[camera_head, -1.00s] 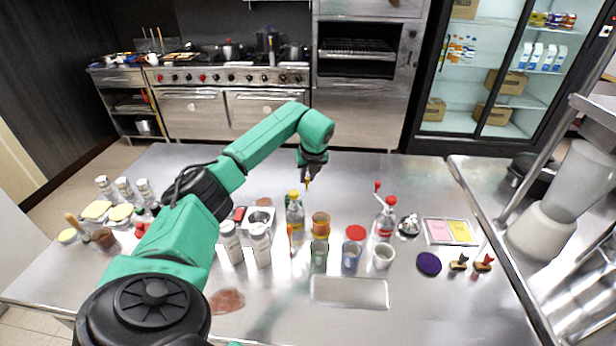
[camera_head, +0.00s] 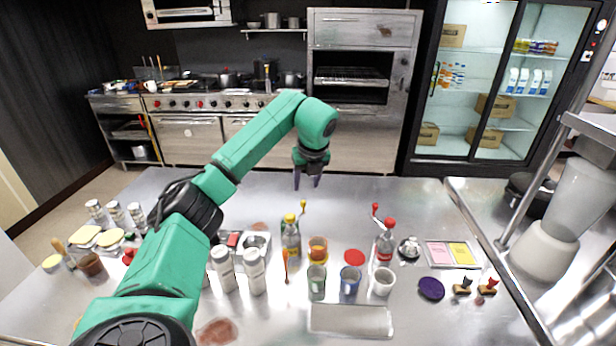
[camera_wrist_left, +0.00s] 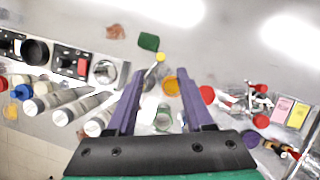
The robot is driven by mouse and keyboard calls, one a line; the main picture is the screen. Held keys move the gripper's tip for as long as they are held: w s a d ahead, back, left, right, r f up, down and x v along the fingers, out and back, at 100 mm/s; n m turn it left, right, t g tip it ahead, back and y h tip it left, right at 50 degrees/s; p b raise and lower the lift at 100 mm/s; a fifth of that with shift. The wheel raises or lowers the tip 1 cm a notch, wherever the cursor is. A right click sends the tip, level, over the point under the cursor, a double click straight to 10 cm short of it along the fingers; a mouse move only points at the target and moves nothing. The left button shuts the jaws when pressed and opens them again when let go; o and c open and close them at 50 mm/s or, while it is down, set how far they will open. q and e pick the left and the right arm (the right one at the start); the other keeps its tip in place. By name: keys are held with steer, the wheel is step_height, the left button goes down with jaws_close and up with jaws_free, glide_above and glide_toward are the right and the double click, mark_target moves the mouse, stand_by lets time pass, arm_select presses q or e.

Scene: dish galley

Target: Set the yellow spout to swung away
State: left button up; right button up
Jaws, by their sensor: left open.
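A clear bottle (camera_head: 291,240) stands upright on the steel counter with a yellow cap. Its yellow spout (camera_head: 303,207) points up and to the right in the head view. My left gripper (camera_head: 308,183) is open and empty, pointing down above and beyond the bottle, apart from the spout. The left gripper's fingers (camera_wrist_left: 165,88) also frame the wrist view. My right gripper is not in view.
A bottle with a red top (camera_head: 385,246) and red spout stands to the right. A metal tray (camera_head: 350,320) lies in front. The counter's far strip is clear.

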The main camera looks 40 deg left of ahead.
arm_select(q)
steer(key=v, duration=0.5)
steer(key=shift+s+d+r, duration=0.1)
steer(key=shift+r, duration=0.25)
